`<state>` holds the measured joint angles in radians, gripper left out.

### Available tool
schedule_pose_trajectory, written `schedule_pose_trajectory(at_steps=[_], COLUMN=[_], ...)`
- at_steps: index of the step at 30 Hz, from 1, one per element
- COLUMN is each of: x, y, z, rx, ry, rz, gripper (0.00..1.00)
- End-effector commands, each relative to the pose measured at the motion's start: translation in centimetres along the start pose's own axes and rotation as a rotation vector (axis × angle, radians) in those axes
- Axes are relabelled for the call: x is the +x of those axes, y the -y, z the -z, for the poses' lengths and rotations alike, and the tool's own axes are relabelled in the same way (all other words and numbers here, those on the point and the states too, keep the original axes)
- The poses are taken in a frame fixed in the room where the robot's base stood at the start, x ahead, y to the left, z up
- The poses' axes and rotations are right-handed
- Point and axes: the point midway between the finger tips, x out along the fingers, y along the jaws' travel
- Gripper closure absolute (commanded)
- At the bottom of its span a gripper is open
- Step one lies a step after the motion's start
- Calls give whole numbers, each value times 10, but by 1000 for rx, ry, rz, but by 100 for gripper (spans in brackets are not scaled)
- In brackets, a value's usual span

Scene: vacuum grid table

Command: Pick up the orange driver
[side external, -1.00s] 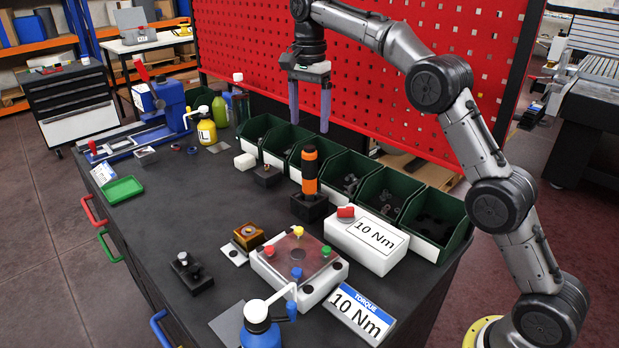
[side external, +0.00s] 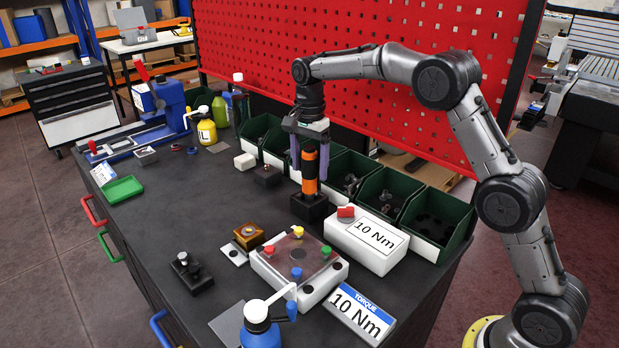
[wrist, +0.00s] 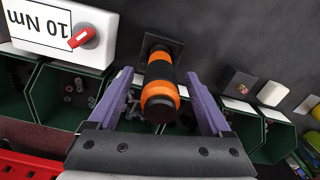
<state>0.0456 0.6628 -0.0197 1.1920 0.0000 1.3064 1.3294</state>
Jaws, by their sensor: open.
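The orange driver (side external: 310,185), orange with black bands, stands upright in a black square holder (side external: 309,208) on the dark bench. My gripper (side external: 309,165) is above and around its upper part, with a purple finger on each side. In the wrist view the driver (wrist: 161,85) sits between the two open fingers of my gripper (wrist: 162,88), with a visible gap on both sides. I cannot tell how far down the fingers reach along it. The holder also shows in the wrist view (wrist: 150,46).
Green bins (side external: 385,195) line the bench behind the driver, before a red pegboard (side external: 420,100). A white 10 Nm box (side external: 366,240) with a red knob stands close on the right. A white fixture (side external: 330,283) is in front.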

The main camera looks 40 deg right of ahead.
Motion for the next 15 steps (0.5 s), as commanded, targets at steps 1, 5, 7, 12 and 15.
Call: schedule_pose_trajectory(at_steps=[1, 5, 7, 12, 15], x=[3, 5, 5, 4, 4], y=[0, 0, 0, 0, 0], z=[0, 0, 0, 0, 0], rx=[0, 0, 0, 0, 0], ry=[0, 0, 0, 0, 0], rz=[-1, 0, 0, 0, 0], gripper=[17, 17, 17, 39, 57])
